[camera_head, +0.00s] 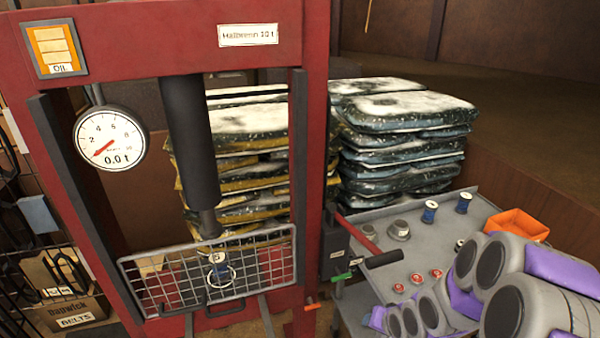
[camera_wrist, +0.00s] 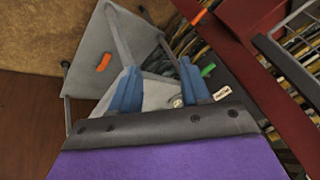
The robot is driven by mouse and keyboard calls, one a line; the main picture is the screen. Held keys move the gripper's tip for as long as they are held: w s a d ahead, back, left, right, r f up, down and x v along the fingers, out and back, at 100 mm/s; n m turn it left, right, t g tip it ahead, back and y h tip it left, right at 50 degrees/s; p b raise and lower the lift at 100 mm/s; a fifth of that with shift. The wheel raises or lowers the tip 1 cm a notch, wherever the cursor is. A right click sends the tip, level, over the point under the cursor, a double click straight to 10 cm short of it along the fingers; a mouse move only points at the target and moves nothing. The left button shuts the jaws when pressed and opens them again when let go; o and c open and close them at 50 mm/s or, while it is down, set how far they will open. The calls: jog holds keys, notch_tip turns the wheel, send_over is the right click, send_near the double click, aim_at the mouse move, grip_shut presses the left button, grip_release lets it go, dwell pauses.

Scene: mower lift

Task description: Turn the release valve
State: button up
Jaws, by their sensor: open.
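The dark pump block (camera_head: 334,250) is on the right post of the red press, with a black-gripped lever. A small green handle (camera_head: 341,277) sticks out low on it, and a small orange handle (camera_head: 312,305) is on the post below. I cannot tell which is the release valve. In the wrist view the green handle (camera_wrist: 207,70) lies just beyond the right fingertip, and the orange handle (camera_wrist: 199,17) is farther off. My gripper (camera_wrist: 160,86) is open, its blue fingers apart with nothing held between them. The fingertips do not show clearly in the head view.
A grey bench (camera_head: 400,232) with loose parts and an orange tray (camera_head: 516,225) stands right of the press. A wire guard (camera_head: 140,280) covers the press front. The gauge (camera_head: 110,140) reads 0.0 t. Stacked bags (camera_head: 405,130) stand behind.

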jog(key=s+a+r+n+g, duration=0.1)
jog(key=s+a+r+g, duration=0.1)
jog(key=s+r, duration=0.4)
jog(key=s+a+r+n+g+h, duration=0.1)
jog(key=s+r, duration=0.5)
jog(key=s, duration=0.8)
jog(key=s+a+r+n+g, duration=0.2)
jog(key=s+a+r+g, duration=0.1)
jog(key=s+r, duration=0.4)
jog(key=s+g, duration=0.1)
jog(key=s, duration=0.2)
jog(key=shift+s+g+h, duration=0.2)
jog(key=shift+g+h, duration=0.1)
jog(key=shift+c, duration=0.2)
